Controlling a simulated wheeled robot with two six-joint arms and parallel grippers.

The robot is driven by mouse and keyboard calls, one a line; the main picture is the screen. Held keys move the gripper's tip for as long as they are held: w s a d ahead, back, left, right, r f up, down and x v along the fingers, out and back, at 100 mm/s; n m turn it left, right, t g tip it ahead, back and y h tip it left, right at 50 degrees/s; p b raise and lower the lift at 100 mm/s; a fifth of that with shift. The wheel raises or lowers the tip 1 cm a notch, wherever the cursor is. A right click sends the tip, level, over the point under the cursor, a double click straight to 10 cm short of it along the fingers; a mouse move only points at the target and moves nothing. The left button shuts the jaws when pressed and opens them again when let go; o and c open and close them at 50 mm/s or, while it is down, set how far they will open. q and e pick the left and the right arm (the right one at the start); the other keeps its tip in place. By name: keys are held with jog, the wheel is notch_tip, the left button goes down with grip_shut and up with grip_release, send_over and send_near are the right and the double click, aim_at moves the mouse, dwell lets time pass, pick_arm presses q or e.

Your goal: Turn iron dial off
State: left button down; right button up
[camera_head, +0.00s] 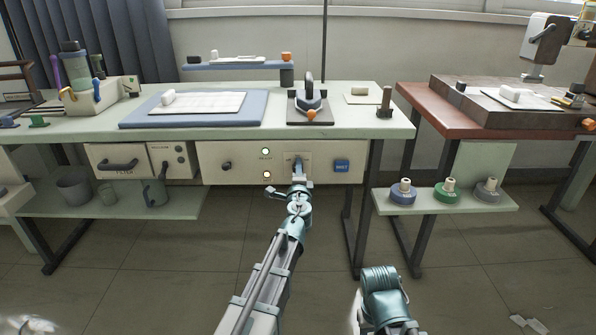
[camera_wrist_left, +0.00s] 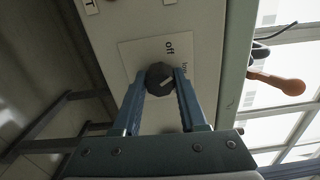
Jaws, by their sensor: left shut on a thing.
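The iron dial (camera_wrist_left: 158,76) is a dark round knob on a pale plate of the front panel. The word "off" is printed above it in the left wrist view, and another label, partly hidden by a finger, sits to its upper right. A pale mark on its face slants, but its exact setting is hard to tell. My left gripper (camera_head: 299,168) reaches the panel, and in the left wrist view its two blue fingers (camera_wrist_left: 159,82) are shut on the dial from both sides. The iron (camera_head: 309,99) stands on the worktop above. My right gripper is out of view.
The panel has a green-lit lamp (camera_head: 265,152), a second lamp below it and a blue button (camera_head: 342,166). A blue ironing mat (camera_head: 135,115) lies on the worktop. A side shelf (camera_head: 490,205) holds several spools. Open floor lies in front.

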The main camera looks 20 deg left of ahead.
pick_arm(q)
jog(key=n, duration=0.5)
jog(key=shift+n, duration=0.4)
dwell(0.4)
jog(key=shift+c, duration=2.2)
grip_release()
jog(key=shift+s, duration=0.1)
